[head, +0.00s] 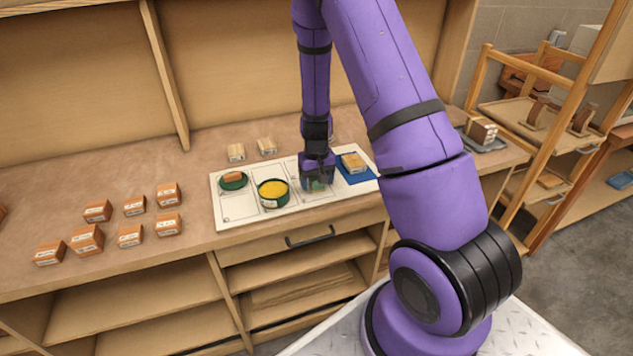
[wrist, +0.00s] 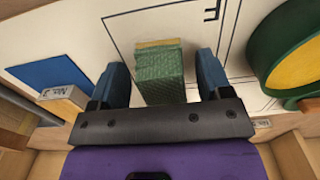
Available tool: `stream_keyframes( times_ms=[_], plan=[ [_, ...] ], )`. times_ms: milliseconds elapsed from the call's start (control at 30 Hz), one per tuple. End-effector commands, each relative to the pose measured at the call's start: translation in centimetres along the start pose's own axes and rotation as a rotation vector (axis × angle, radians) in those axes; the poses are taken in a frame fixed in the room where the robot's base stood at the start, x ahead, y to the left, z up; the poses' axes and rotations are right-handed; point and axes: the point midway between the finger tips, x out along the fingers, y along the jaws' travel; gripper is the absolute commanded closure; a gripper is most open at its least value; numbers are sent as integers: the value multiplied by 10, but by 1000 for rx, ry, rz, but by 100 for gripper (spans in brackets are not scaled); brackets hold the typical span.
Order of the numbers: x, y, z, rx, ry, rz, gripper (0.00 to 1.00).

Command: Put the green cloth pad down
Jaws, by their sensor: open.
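The green cloth pad (wrist: 160,78) stands between my gripper's two blue fingers in the wrist view, with a strip of yellowish wood along its far edge. A gap shows on each side of it, so the fingers do not touch it. My gripper (wrist: 163,85) is open around the pad. In the head view my gripper (head: 318,184) is low over the white board (head: 236,212), and only a bit of green shows below it. The pad appears to rest on the board, inside a marked outline.
Left of my gripper are a green tin of yellow stuff (head: 273,192) and a green disc with a brown block (head: 233,181). A blue mat (head: 357,174) bearing a wooden block (head: 354,162) is close on the right. Several orange-brown blocks (head: 134,206) stand farther left.

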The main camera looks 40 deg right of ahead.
Motion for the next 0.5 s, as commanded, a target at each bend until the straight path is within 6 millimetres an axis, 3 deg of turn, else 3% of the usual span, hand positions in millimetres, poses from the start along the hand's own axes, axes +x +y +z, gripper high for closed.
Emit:
stream_keyframes(
  times_ms=[500],
  plan=[
    [-92,-1,0,-2,4,-1,28]
  ],
)
